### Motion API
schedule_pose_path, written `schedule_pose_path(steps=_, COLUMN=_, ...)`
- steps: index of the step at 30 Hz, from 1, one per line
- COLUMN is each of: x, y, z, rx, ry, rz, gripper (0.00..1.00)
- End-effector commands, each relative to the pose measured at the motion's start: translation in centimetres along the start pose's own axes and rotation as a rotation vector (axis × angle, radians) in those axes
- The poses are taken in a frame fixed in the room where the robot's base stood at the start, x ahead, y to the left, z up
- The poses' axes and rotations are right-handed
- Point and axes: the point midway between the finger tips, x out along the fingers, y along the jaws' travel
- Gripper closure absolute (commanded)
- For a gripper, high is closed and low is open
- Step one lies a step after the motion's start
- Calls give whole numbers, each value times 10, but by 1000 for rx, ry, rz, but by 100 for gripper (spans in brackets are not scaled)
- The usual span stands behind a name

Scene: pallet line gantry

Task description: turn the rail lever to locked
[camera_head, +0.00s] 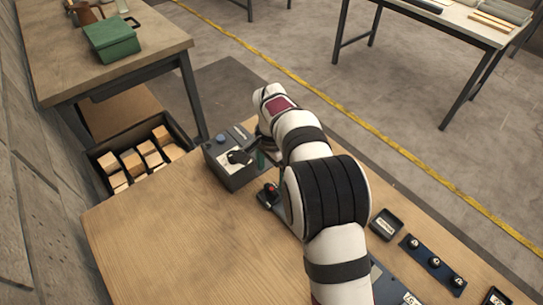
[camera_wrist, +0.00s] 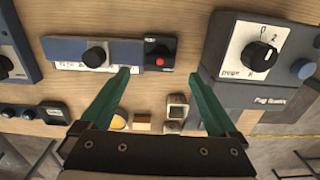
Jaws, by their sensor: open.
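I cannot tell for sure which control is the rail lever. In the wrist view a black knob (camera_wrist: 95,57) sits on a blue-grey panel with a white label strip (camera_wrist: 66,66), left of my gripper (camera_wrist: 161,74). The label's lettering is too small to read. A grey control box (camera_wrist: 262,70) at the right carries another black knob (camera_wrist: 258,56) on a white dial plate. That box also shows in the head view (camera_head: 236,180). My gripper's green fingers are apart and empty, touching no control that I can see. My arm hides most of the gripper in the head view.
A red button (camera_wrist: 160,62) on a dark box lies beyond the fingertips. A panel with several black knobs (camera_head: 434,262) and a small black tray (camera_head: 386,222) are right of my arm. A dark crate (camera_head: 103,150) of wooden blocks stands left. The near-left wooden tabletop (camera_head: 165,245) is clear.

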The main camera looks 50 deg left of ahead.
Motion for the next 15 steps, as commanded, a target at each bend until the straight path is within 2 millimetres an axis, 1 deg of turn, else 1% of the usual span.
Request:
schedule_pose_path(steps=1, x=-18, y=-1, z=0, rx=0, ry=1, rz=-4, gripper=5)
schedule_pose_path(steps=3, x=-40, y=-1, z=0, rx=1, ry=2, rz=-4, gripper=5)
schedule_pose_path(steps=6, x=-66, y=-1, z=0, rx=1, ry=1, rz=-3, gripper=5)
schedule_pose_path(steps=10, x=-89, y=0, z=0, rx=0, ry=-1, rz=-1, gripper=5)
schedule_pose_path(steps=12, x=-95, y=0, z=0, rx=0, ry=0, rz=0, gripper=5)
schedule_pose_path(steps=15, x=-98, y=0, z=0, rx=1, ry=-1, rz=1, gripper=5)
